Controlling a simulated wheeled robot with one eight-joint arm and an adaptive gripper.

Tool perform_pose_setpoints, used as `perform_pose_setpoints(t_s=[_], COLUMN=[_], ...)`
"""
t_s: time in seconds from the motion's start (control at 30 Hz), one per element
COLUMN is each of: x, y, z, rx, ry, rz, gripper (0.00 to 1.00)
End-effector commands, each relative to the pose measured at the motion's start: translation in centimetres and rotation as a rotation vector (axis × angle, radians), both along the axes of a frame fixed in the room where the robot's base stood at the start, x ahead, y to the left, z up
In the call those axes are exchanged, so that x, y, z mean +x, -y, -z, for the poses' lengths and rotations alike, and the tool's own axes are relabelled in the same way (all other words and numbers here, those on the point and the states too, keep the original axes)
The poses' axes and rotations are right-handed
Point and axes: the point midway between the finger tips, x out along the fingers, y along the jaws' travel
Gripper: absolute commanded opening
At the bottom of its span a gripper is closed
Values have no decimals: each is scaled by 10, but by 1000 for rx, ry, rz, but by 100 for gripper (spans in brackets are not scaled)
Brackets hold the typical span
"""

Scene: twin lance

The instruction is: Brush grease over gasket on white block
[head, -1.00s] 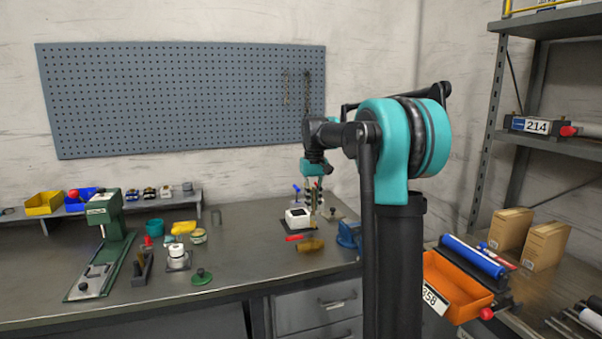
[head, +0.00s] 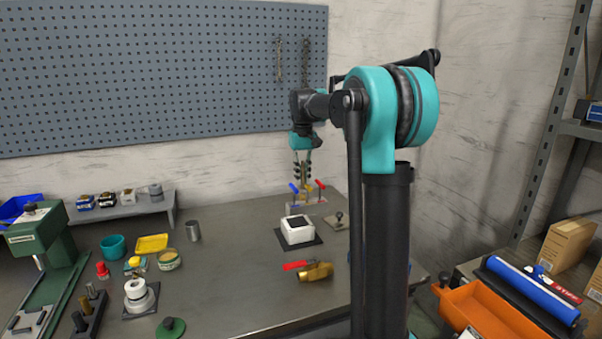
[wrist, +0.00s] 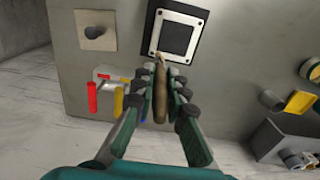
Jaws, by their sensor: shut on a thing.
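The white block (head: 297,232) stands on a dark mat on the bench, with a dark square top, which looks like the gasket (head: 297,222). In the wrist view the white block (wrist: 154,49) and the dark gasket (wrist: 176,38) lie just beyond the fingertips. My gripper (head: 303,172) is above and behind the block, apart from it. In the wrist view my gripper (wrist: 166,76) is shut on a slim brown handle (wrist: 161,82), probably the brush.
A brass piece with a red handle (head: 316,271) lies in front. A round tin (head: 168,261), a teal cup (head: 114,247) and a green press (head: 45,250) are at left. The mid bench is clear.

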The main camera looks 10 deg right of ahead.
Motion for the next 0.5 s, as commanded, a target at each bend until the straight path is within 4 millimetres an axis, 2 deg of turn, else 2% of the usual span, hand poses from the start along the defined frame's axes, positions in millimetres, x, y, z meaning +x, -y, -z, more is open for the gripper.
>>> perform_pose_setpoints(t_s=[0.5], x=[0], y=[0], z=[40], rx=[0], ry=[0], rz=[0], gripper=[0])
